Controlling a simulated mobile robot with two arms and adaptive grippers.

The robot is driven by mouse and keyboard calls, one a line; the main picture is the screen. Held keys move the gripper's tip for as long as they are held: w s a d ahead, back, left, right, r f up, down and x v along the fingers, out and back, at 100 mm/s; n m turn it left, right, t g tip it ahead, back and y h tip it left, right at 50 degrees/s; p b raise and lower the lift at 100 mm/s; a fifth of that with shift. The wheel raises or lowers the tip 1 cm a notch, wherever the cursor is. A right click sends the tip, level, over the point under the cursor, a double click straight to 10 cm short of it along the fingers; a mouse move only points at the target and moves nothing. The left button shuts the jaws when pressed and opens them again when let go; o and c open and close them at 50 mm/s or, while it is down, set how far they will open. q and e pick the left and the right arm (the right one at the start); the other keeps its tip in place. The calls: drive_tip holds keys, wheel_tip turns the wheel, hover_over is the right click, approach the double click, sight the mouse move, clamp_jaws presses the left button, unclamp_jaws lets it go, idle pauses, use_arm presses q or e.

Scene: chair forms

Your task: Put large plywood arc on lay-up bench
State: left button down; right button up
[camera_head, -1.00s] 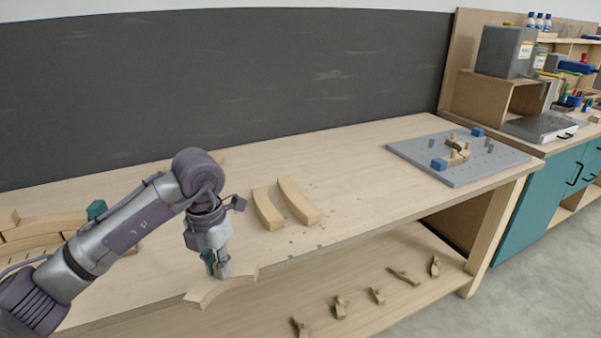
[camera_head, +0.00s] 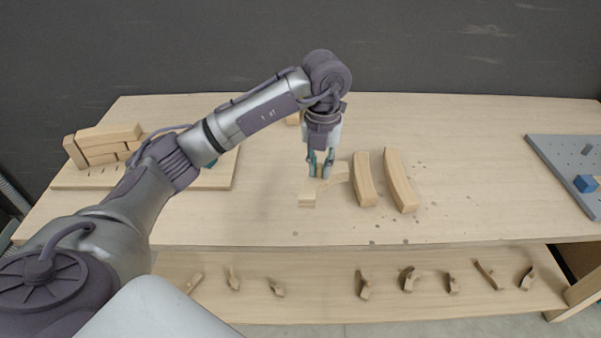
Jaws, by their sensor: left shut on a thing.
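My left gripper (camera_head: 320,172) points down over the lay-up bench (camera_head: 270,220) and is shut on a pale plywood arc (camera_head: 308,199). The fingers hide part of the arc. The arc is at or just above the bench top; I cannot tell if it touches. It lies just left of two other curved plywood pieces (camera_head: 364,180) (camera_head: 402,182), which rest side by side on the bench. My right gripper is not in view.
A stack of plywood arcs (camera_head: 108,135) stands on a board at the left of the bench. A grey pegboard plate (camera_head: 565,160) with a blue block (camera_head: 586,184) is at the right. Several clamps (camera_head: 408,278) lie on the shelf below. Bench space between is clear.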

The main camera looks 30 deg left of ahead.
use_arm(q)
drive_tip(key=a+f+p, duration=0.1)
drive_tip(key=a+f, duration=0.2)
drive_tip(key=a+f+p, duration=0.1)
drive_tip(key=a+f, duration=0.2)
drive_tip(key=a+f+p, duration=0.2)
drive_tip(key=a+f, duration=0.1)
drive_tip(key=shift+w+a+f, duration=0.25)
drive_tip(key=shift+w+a, duration=0.05)
drive_tip(key=shift+a, duration=0.05)
drive_tip(key=shift+f, duration=0.2)
drive_tip(key=shift+f+b, duration=0.2)
drive_tip(key=shift+b, duration=0.1)
drive_tip(key=c, duration=1.1)
unclamp_jaws()
drive_tip(key=shift+r, duration=0.1)
